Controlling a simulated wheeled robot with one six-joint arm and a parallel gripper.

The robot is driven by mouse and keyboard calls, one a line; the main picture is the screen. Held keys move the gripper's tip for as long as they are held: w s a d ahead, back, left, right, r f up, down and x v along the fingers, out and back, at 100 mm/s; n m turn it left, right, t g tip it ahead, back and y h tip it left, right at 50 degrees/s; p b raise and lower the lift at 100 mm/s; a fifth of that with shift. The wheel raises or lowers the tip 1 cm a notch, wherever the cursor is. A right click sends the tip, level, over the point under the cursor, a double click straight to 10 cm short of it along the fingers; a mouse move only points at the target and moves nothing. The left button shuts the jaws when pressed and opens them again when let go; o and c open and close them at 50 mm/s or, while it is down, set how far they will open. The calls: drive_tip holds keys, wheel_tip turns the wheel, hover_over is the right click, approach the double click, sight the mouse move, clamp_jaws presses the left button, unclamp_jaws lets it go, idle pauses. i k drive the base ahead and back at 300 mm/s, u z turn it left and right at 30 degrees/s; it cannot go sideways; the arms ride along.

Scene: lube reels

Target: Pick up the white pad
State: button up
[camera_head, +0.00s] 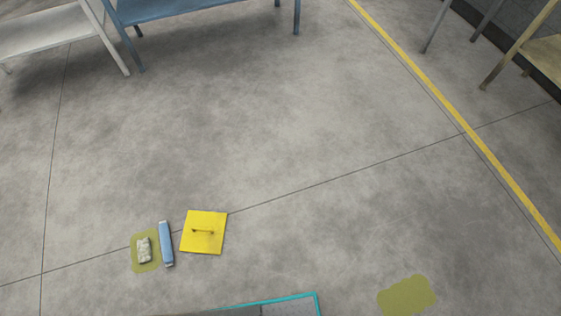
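A small whitish pad (144,250) lies on an olive-yellow patch (137,266) on the floor, at the lower left of the head view. A blue bar-like object (166,244) lies just right of the patch. My gripper is not in view.
A yellow square plate with a dark handle (204,243) lies right of the blue object. Another olive patch (407,296) is at the lower right. A teal-edged grey object (288,309) shows at the bottom edge. Tables stand along the top, a yellow line (463,124) crosses the right, and the middle floor is clear.

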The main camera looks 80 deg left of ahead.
sight(145, 254)
drive_tip(key=u, duration=3.85)
drive_tip(key=i, duration=0.75)
drive_tip(key=u, duration=1.2)
